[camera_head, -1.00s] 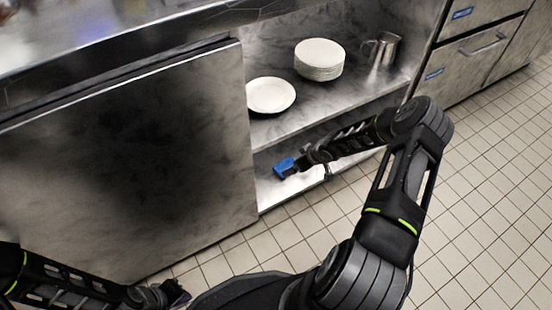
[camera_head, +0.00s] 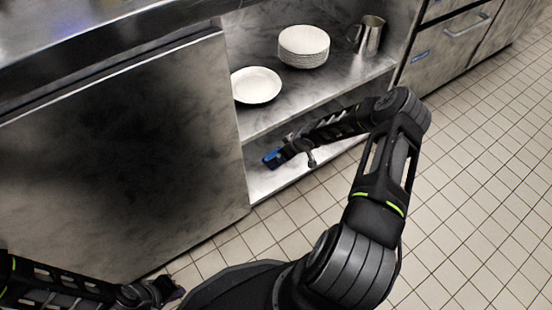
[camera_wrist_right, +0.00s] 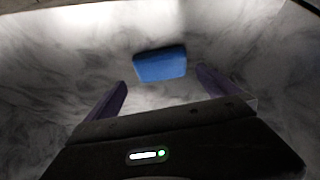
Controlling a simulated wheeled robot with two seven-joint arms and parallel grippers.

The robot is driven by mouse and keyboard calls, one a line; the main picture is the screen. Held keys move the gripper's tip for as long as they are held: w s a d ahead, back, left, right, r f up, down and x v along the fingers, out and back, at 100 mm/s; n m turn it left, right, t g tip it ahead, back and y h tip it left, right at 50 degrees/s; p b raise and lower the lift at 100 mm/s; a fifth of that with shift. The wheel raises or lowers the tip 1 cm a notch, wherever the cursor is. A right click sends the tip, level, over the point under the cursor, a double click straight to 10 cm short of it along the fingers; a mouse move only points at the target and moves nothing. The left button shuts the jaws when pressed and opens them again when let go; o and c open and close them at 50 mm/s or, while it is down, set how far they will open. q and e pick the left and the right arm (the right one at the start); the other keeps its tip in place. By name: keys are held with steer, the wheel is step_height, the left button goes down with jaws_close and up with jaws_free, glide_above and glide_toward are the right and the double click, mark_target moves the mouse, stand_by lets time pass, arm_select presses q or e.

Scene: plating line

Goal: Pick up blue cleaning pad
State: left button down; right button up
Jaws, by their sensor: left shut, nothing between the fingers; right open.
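The blue cleaning pad (camera_head: 271,159) lies on the cabinet's lower shelf, partly hidden by my right gripper in the head view. In the right wrist view the pad (camera_wrist_right: 160,64) sits ahead of the fingertips, between their lines but beyond them. My right gripper (camera_wrist_right: 163,83) is open, with its two fingers apart and nothing between them. In the head view my right gripper (camera_head: 281,156) reaches into the lower shelf close to the pad. My left gripper (camera_head: 176,291) is at the bottom left, shut and empty, away from the cabinet.
The lower shelf (camera_head: 262,183) has a shelf board (camera_head: 262,124) close above my right arm. On that board stand a plate (camera_head: 256,85), a plate stack (camera_head: 304,47) and a metal pitcher (camera_head: 371,35). A cabinet door panel (camera_head: 120,150) covers the left side. Tiled floor (camera_head: 470,190) is clear at right.

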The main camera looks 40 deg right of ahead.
mark_target(271, 155)
steer(key=b+x, duration=0.3)
steer(key=x, duration=0.2)
steer(key=shift+a+f, duration=0.15)
stand_by(0.4)
steer(key=c, duration=1.1)
steer(key=shift+c, duration=0.2)
steer(key=shift+r, duration=0.25)
